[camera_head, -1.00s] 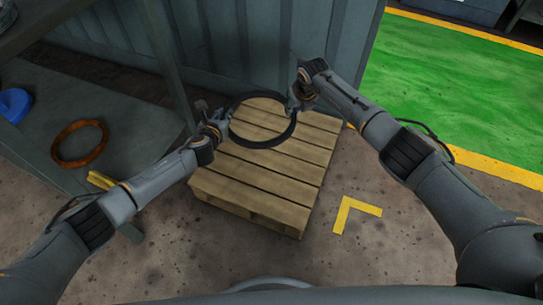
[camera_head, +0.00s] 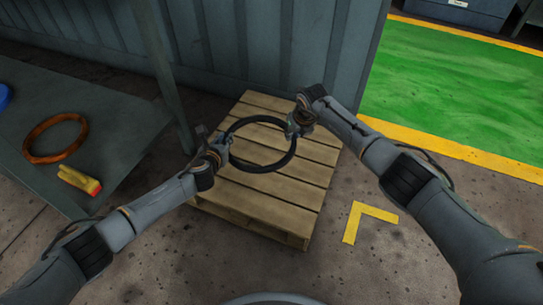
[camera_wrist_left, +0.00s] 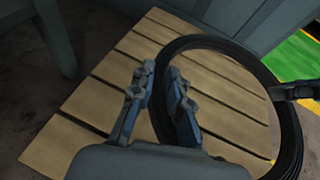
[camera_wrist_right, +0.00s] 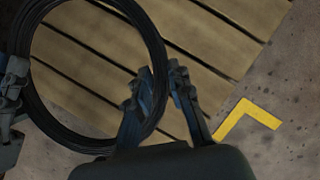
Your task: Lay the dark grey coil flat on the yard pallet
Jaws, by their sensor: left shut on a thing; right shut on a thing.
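The dark grey coil (camera_head: 262,170) is a ring held between my two grippers over the wooden yard pallet (camera_head: 240,212). My left gripper (camera_head: 221,150) is shut on the coil's left side; in the left wrist view its fingers (camera_wrist_left: 160,95) straddle the coil (camera_wrist_left: 290,120). My right gripper (camera_head: 294,124) is shut on the coil's right side; in the right wrist view its fingers (camera_wrist_right: 160,90) are at the coil's edge (camera_wrist_right: 75,140). The pallet's slats show through the ring. I cannot tell how high the coil is above the slats.
A grey shelf (camera_head: 110,140) at the left bears an orange-brown ring (camera_head: 56,138) and a yellow and red object (camera_head: 80,180). A corrugated wall (camera_head: 240,45) stands behind the pallet. A yellow corner mark (camera_head: 368,219) lies on the bare floor to the right.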

